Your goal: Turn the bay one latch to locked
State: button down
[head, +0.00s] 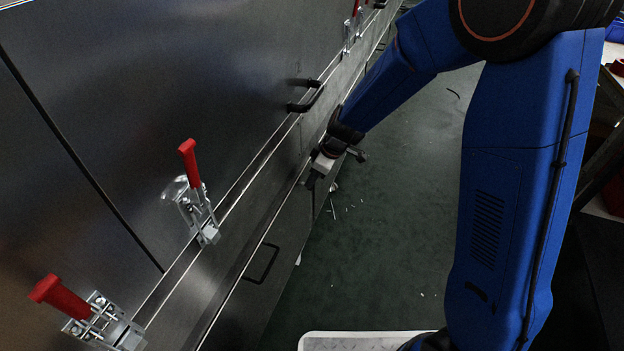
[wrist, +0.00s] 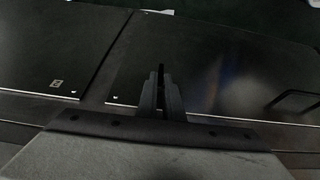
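Toggle latches with red handles sit along the dark steel panels in the head view. One latch (head: 190,180) stands left of centre with its handle pointing up. Another latch (head: 85,315) is at lower left with its handle tilted to the left. More latches (head: 352,25) show small at the top. No readable label tells which is the bay one latch. My gripper (head: 311,184) is beside the panel's lower rail, right of and apart from the two near latches. In the wrist view my gripper (wrist: 161,72) has its fingers together with nothing between them. No latch shows there.
A black bar handle (head: 310,98) projects from the panel above my gripper, and a lower one (head: 263,264) is below the rail. The green floor (head: 385,215) beside the panels is mostly clear, with small white scraps. Shelving (head: 603,130) stands at the right edge.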

jog(key=shift+w, duration=0.1)
jog(key=shift+w+d+f+m+g+y, duration=0.2)
jog(key=shift+w+f+m+g+y, duration=0.45)
jog(key=shift+g+y, duration=1.25)
jog(key=shift+w+d+f+m+g+y, duration=0.2)
jog(key=shift+w+f+m+g+y, duration=0.45)
jog(key=shift+g, duration=2.3)
jog(key=shift+w+d+f+m+g+y, duration=0.2)
jog(key=shift+f+m+g+y, duration=0.25)
jog(key=shift+m+g+y, duration=1.4)
jog(key=shift+n+g+h, duration=0.3)
jog(key=shift+n+g, duration=0.5)
jog(key=shift+n, duration=0.05)
jog(key=c, duration=1.9)
grip_release()
